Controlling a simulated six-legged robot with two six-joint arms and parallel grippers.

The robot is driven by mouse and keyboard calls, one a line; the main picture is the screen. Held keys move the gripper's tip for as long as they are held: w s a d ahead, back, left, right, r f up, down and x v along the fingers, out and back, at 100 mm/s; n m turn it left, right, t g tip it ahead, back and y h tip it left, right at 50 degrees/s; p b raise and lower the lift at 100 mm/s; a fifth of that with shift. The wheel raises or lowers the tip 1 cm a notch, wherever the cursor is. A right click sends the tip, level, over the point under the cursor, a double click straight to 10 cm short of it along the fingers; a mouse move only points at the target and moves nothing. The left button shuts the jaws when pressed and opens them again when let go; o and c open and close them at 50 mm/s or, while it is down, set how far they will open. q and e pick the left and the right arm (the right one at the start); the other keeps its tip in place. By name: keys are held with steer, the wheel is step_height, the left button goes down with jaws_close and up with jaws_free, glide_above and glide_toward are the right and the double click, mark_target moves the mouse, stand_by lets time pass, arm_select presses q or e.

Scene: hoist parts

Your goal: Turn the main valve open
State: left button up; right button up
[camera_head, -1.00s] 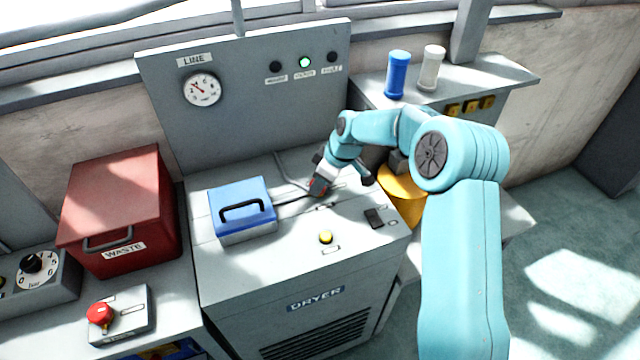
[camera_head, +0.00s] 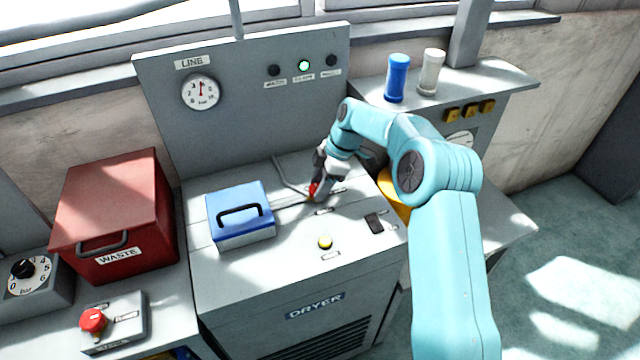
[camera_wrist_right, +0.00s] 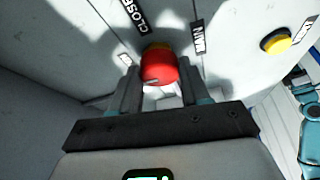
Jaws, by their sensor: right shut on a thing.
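The red main valve handle (camera_wrist_right: 158,66) sits on a grey panel beside labels reading CLOSED (camera_wrist_right: 135,14) and MAIN (camera_wrist_right: 199,38). My right gripper (camera_wrist_right: 160,88) is shut on it, one finger on each side. In the head view the red handle (camera_head: 313,189) shows only as a small patch on the dryer top (camera_head: 285,250); my right gripper (camera_head: 319,184) covers the rest. The LINE gauge (camera_head: 201,92) has its needle pointing nearly straight up. My left gripper is not in view.
A blue box (camera_head: 240,205) with a black handle stands left of the valve. A yellow button (camera_head: 325,242) and a dark switch (camera_head: 374,222) lie in front of my right gripper. A red WASTE bin (camera_head: 120,205) is farther left. The middle green lamp (camera_head: 304,66) is lit.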

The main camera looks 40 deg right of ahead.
steer(key=shift+d+r, duration=0.1)
steer(key=shift+r, duration=0.05)
steer(key=o, duration=1.1)
steer(key=shift+c, duration=0.2)
steer(key=shift+r, duration=0.2)
steer(key=p+v, duration=0.1)
steer(key=v, duration=1.5)
steer(key=shift+p, duration=0.35)
steer(key=shift+s, duration=0.1)
